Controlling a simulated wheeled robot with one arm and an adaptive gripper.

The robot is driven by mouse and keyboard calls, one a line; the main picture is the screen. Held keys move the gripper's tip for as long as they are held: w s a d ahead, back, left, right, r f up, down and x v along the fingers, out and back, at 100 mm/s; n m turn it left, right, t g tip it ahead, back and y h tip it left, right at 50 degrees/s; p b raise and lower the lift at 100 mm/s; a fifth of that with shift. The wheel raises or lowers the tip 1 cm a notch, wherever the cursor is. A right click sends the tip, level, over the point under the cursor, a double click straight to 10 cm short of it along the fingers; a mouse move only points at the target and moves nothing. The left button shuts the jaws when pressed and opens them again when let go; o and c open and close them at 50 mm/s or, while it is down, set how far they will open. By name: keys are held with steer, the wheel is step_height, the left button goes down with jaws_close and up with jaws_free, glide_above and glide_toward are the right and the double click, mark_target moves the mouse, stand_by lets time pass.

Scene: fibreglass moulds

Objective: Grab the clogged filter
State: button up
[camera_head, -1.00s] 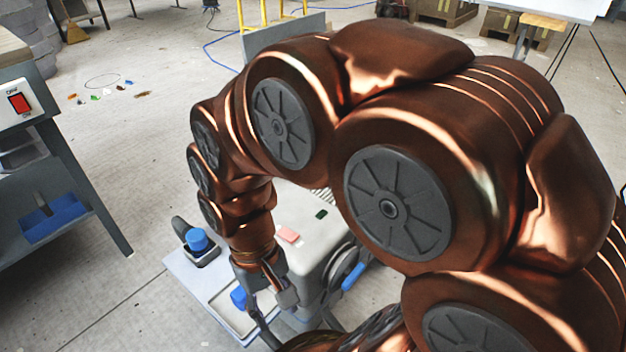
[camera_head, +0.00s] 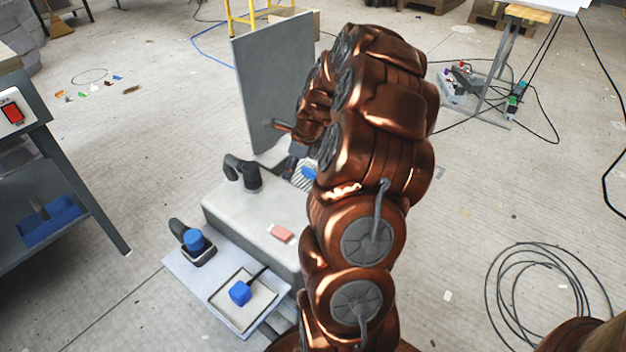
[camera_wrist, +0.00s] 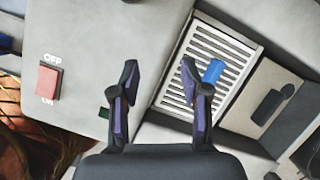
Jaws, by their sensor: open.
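A slatted light-grey panel (camera_wrist: 205,62) with a blue tab (camera_wrist: 213,71) sits in a recess of the grey machine in the wrist view; I take it for the filter. In the head view the slats (camera_head: 299,180) and the blue tab (camera_head: 309,173) show partly, beside my arm. My gripper (camera_wrist: 158,75) is open and empty in the wrist view. Its right fingertip appears just left of the blue tab, and its left fingertip over the machine's plain top. I cannot tell the height between fingers and panel. My arm hides most of the gripper in the head view.
The machine (camera_head: 235,212) has a red OFF/ON switch (camera_wrist: 48,80) and a black pipe (camera_head: 245,174). A grey upright board (camera_head: 275,85) stands behind it. A pale board (camera_head: 190,268) in front carries a blue-capped item (camera_head: 194,240) and a tray (camera_head: 222,292) with a blue block (camera_head: 240,292).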

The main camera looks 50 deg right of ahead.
mark_target(314, 172)
steer(key=d+m, duration=0.1)
steer(key=d, duration=0.2)
steer(key=s+d+f+m, duration=0.1)
steer(key=d+m, duration=0.1)
steer(key=d, duration=0.1)
steer(key=d+f+m+h, duration=0.1)
steer(key=d+m, duration=0.1)
steer(key=d, duration=0.1)
steer(key=shift+s+d+f+t, duration=0.2)
steer(key=shift+s+f+t, duration=0.05)
steer(key=shift+s+t, duration=0.05)
steer(key=shift+w+d+f, duration=0.1)
steer(key=shift+f, duration=0.25)
steer(key=shift+x, duration=0.85)
steer(key=shift+s+d+b+x, duration=0.15)
steer(key=shift+b+x, duration=0.5)
steer(key=shift+x, duration=0.7)
steer(key=shift+s+d+b+x, duration=0.15)
steer(key=shift+b+x, duration=0.5)
steer(key=shift+x, duration=0.65)
steer(key=shift+w, duration=0.1)
jaws_close()
